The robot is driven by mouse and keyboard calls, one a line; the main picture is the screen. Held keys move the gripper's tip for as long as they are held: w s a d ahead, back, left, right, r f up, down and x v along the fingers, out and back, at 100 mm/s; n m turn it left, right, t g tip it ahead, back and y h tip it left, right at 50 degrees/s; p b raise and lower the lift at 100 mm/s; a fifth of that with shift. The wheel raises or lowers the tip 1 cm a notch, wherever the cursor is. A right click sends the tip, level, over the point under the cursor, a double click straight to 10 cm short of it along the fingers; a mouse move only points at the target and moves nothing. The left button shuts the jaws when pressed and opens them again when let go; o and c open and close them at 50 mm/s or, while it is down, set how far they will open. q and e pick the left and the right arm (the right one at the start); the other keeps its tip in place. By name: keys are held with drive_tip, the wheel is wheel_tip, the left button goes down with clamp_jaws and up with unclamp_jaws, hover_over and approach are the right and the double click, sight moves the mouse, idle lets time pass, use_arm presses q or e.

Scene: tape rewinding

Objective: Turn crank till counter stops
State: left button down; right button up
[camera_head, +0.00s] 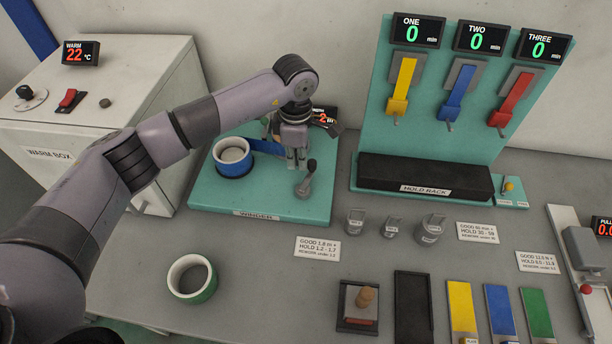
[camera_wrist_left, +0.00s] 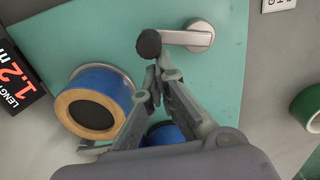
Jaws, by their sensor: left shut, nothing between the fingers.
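The teal winder (camera_head: 270,212) stands on the bench with its crank (camera_head: 304,188), whose black knob (camera_head: 312,164) points up. My left gripper (camera_head: 297,163) is shut and empty, just left of the knob. In the left wrist view the fingertips (camera_wrist_left: 153,82) are close to the knob (camera_wrist_left: 149,43), with no clear contact. The counter (camera_wrist_left: 16,75) reads 1.2 m there; the arm partly hides it in the head view (camera_head: 326,115). One blue tape roll (camera_head: 233,158) sits on the winder's left; another (camera_wrist_left: 92,103) shows near the counter. My right gripper is out of view.
A green tape roll (camera_head: 192,279) lies on the bench at front left. A warm box (camera_head: 100,100) stands at back left and a hold rack (camera_head: 425,178) at back right. Several weights and coloured strips lie to the right. The bench before the winder is mostly clear.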

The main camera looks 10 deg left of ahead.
sight(315, 163)
use_arm(q)
drive_tip(key=shift+d, duration=0.2)
drive_tip(key=shift+w+d+b, duration=0.1)
drive_tip(key=shift+d+b, duration=0.2)
drive_tip(key=shift+b, duration=0.05)
drive_tip(key=shift+w+d, duration=0.15)
drive_tip(key=shift+d, duration=0.45)
drive_tip(key=shift+s+d+b, duration=0.25)
drive_tip(key=shift+d+b, duration=0.3)
drive_tip(key=shift+d, duration=0.45)
drive_tip(key=shift+s+d, duration=0.1)
drive_tip(key=shift+s, duration=0.05)
drive_tip(key=shift+s+d, duration=0.45)
drive_tip(key=shift+d, duration=0.1)
drive_tip(key=shift+d+f, duration=0.1)
